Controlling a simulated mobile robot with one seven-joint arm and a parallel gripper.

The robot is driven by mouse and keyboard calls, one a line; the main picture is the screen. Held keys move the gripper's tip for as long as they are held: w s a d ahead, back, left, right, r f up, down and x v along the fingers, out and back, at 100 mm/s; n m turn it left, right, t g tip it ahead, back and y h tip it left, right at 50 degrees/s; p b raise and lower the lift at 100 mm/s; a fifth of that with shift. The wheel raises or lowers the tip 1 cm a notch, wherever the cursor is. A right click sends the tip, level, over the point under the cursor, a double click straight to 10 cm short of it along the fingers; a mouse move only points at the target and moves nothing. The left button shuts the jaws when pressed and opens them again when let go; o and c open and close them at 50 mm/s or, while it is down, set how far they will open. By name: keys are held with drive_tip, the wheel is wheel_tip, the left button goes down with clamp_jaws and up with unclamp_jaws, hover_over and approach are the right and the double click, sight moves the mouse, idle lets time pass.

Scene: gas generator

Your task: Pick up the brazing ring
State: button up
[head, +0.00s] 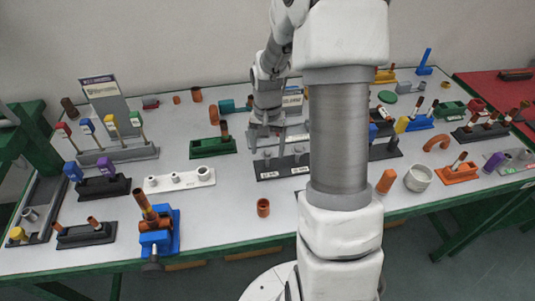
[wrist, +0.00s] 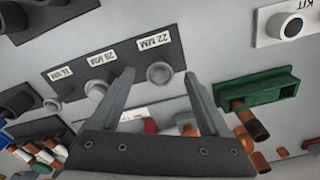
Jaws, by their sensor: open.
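My gripper (head: 265,138) hangs over the middle of the table. In the wrist view my gripper (wrist: 159,74) is open, its two fingers apart with nothing held between them. A dark rack (wrist: 135,60) with size labels lies beyond and below the fingers; the dark rack (head: 268,174) also shows in the head view. A round grey ring-like fitting (wrist: 160,72) at the rack's 22 MM label appears between the fingertips. Two smaller round fittings sit farther left on the rack. I cannot tell for sure which piece is the brazing ring.
A green block (head: 212,147) with a copper piece and a white rack (head: 180,180) stand left of my gripper. A copper fitting (head: 263,208) stands alone in front. A blue vise (head: 160,235) is front left. Many fittings crowd the right; the front middle is mostly clear.

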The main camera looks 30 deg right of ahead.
drive_tip(key=shift+f, duration=0.1)
drive_tip(key=c, duration=0.9)
drive_tip(key=shift+c, duration=0.2)
